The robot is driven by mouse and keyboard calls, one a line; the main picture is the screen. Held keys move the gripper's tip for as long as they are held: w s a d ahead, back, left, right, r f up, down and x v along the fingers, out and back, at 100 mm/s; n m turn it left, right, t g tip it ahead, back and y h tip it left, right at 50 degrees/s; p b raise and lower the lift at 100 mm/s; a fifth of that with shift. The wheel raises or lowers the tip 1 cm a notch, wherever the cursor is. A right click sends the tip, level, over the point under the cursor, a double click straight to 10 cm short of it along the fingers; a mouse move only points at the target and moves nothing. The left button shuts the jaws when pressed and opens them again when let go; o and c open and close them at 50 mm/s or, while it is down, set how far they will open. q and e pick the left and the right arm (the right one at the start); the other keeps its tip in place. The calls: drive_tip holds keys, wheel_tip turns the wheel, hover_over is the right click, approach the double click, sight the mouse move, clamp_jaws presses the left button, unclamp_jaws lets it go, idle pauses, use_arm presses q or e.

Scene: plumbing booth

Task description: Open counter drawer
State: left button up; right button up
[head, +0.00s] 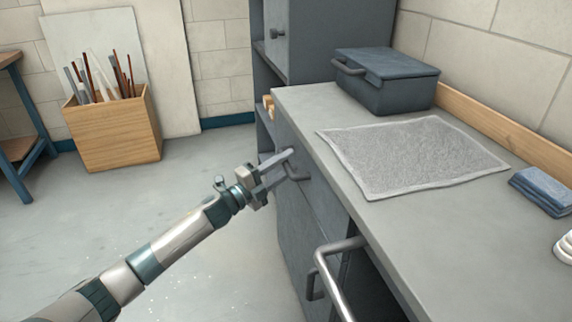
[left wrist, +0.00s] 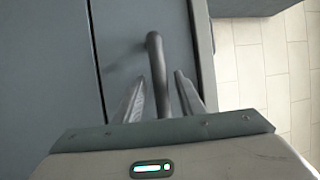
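The grey counter (head: 370,215) has a drawer front (head: 318,190) just under its top, and it looks shut. The drawer's dark curved handle (head: 297,174) sticks out from that front. My left gripper (head: 287,164) is at this handle, with its fingers pointing at the drawer front. In the left wrist view, the handle (left wrist: 157,70) lies between the two fingers, with small gaps on both sides, so the gripper is open around it. My right gripper is not in view.
A grey bar handle (head: 328,274) juts out nearer along the counter, beside a dark opening. On the counter are a dark toolbox (head: 388,82), a grey mat (head: 410,155) and folded blue cloths (head: 543,190). A wooden box (head: 112,132) stands behind on open floor.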

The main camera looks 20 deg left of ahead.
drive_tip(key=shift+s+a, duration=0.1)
use_arm(q)
clamp_jaws()
drive_tip(key=s+a, duration=0.8)
drive_tip(key=a, duration=0.4)
drive_tip(key=s+a, duration=0.8)
drive_tip(key=a, duration=0.3)
drive_tip(key=shift+a, duration=0.4)
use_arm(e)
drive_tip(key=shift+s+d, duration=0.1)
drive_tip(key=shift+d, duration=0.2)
use_arm(q)
unclamp_jaws()
